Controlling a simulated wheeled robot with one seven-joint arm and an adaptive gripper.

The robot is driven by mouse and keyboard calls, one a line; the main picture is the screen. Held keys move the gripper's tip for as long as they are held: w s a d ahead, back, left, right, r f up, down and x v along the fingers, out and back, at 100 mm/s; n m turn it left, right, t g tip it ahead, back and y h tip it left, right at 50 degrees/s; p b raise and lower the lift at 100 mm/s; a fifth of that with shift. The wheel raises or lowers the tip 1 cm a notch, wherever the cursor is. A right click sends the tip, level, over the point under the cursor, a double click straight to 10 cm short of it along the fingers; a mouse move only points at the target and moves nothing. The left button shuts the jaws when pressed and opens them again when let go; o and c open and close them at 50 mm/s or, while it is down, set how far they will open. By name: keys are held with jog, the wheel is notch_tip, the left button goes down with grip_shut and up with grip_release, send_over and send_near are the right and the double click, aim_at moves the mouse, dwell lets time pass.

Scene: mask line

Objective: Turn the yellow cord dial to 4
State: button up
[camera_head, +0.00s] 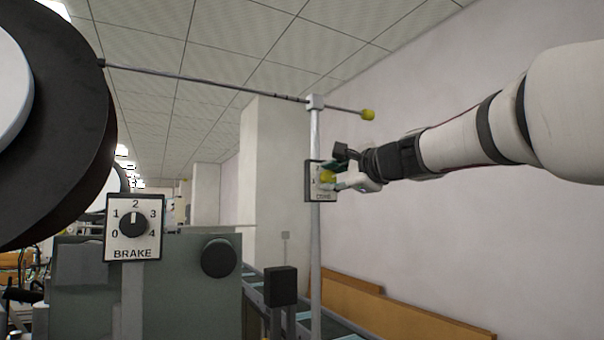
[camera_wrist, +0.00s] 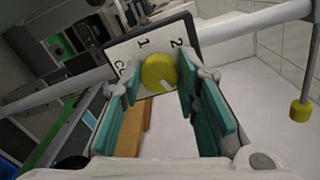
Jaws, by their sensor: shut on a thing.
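The yellow cord dial (camera_wrist: 158,74) sits on a white plate with a dark edge (camera_wrist: 125,50). In the wrist view the plate is tilted and shows the numbers 1 and 2 and part of a word. Other markings are hidden behind a finger. A pale mark on the dial points to the lower right of the picture; I cannot tell which number it meets. My gripper (camera_wrist: 157,82) has its teal finger pads on both sides of the dial, shut on it. In the head view the dial (camera_head: 327,177) and my gripper (camera_head: 345,178) meet at the plate on the upright post.
A grey post (camera_head: 315,240) carries the plate. A thin rod with a yellow tip (camera_head: 368,115) crosses above my gripper. A BRAKE dial plate (camera_head: 133,228) and a big dark reel (camera_head: 60,120) stand at left. A pale wall (camera_head: 480,230) is behind my arm.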

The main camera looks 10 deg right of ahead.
jog(key=m+p, duration=0.1)
jog(key=m, duration=0.2)
jog(key=shift+m, duration=0.3)
jog(key=shift+f+m+p, duration=0.1)
jog(key=shift+m+p, duration=0.6)
jog(key=shift+m, duration=1)
jog(key=o, duration=1.2)
jog(key=shift+c, duration=0.2)
jog(key=shift+y, duration=0.3)
jog(key=shift+d, duration=0.1)
